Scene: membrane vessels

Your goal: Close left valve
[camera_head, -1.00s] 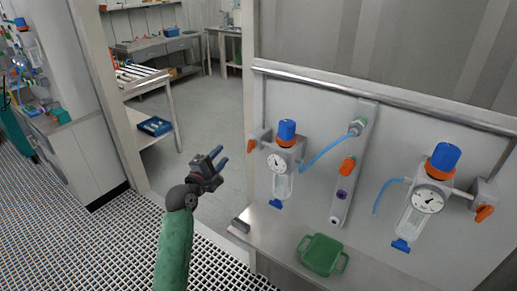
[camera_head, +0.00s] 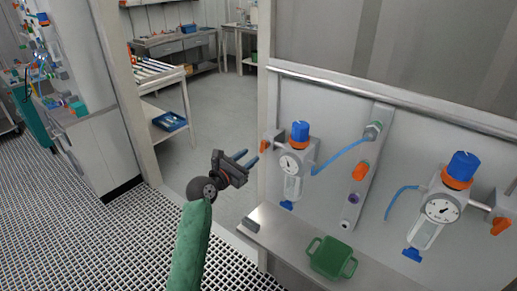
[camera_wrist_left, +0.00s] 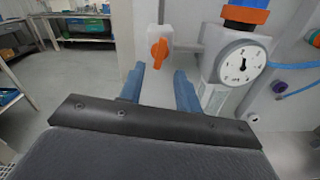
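The left valve has an orange handle (camera_head: 265,146) on a grey block at the left end of the left regulator (camera_head: 296,160), which has a blue knob and a round gauge. In the left wrist view the orange handle (camera_wrist_left: 159,53) stands nearly upright on its pale block, with the gauge (camera_wrist_left: 242,64) to its right. My left gripper (camera_head: 247,159) is left of and slightly below the handle in the head view. Its two blue fingers (camera_wrist_left: 159,88) are apart and empty, with the handle beyond them, not touched. My right gripper is not in view.
A second regulator (camera_head: 444,205) with its own orange handle (camera_head: 500,226) is at the right of the panel. A green tray (camera_head: 331,259) sits on the ledge below. Open floor lies left of the panel.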

